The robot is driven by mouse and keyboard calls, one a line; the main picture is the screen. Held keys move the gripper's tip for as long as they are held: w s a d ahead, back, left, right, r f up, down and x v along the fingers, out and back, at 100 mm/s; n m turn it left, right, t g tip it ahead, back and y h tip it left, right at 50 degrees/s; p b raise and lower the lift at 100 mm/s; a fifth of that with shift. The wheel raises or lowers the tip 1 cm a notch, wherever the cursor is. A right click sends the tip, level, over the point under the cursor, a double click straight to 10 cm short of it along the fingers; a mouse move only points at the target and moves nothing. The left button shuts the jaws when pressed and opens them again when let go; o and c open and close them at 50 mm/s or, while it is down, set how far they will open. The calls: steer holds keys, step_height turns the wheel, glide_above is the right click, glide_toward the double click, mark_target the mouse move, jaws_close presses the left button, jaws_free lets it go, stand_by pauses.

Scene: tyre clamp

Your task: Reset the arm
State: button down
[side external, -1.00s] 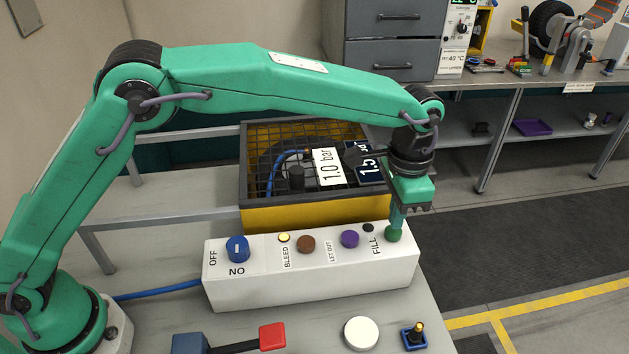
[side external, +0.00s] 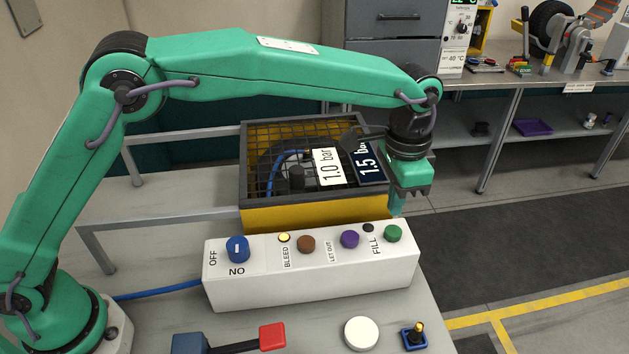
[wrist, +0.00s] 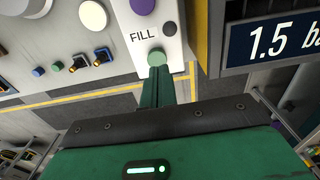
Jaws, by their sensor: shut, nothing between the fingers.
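My gripper (side external: 396,205) is shut and empty. In the side view it points down, just behind and above the right end of the white control box (side external: 315,281). The green button (side external: 393,233) beside the FILL label is uncovered there, apart from the fingers. In the wrist view the shut fingers (wrist: 157,70) point toward the green button (wrist: 157,55) and overlap its lower edge in the picture. My green arm reaches across from the left.
A yellow cage (side external: 315,214) behind the box holds 1.0 bar and 1.5 bar signs. The box also carries a blue knob (side external: 237,249), a brown button (side external: 306,244) and a purple button (side external: 349,239). A white disc (side external: 361,334) and a red block (side external: 272,337) lie in front.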

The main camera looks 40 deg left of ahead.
steer(key=s+a+r+n+t, duration=0.1)
steer(key=s+a+r, duration=0.25)
steer(key=a, duration=0.35)
steer(key=s+a+r+n+t, duration=0.1)
steer(key=s+a+r+n, duration=0.1)
steer(key=a+r, duration=0.35)
steer(key=s+a+r+n, duration=0.1)
steer(key=s+a+r, duration=0.2)
steer(key=a, duration=0.5)
steer(key=s+a+f+n+t, duration=0.1)
steer(key=s+a+f+n, duration=0.1)
steer(key=s+a, duration=0.4)
steer(key=s+a+f+n+t, duration=0.2)
steer(key=s+a, duration=0.4)
steer(key=s, duration=0.3)
steer(key=shift+s+a+n, duration=0.35)
steer(key=shift+s+n, duration=0.05)
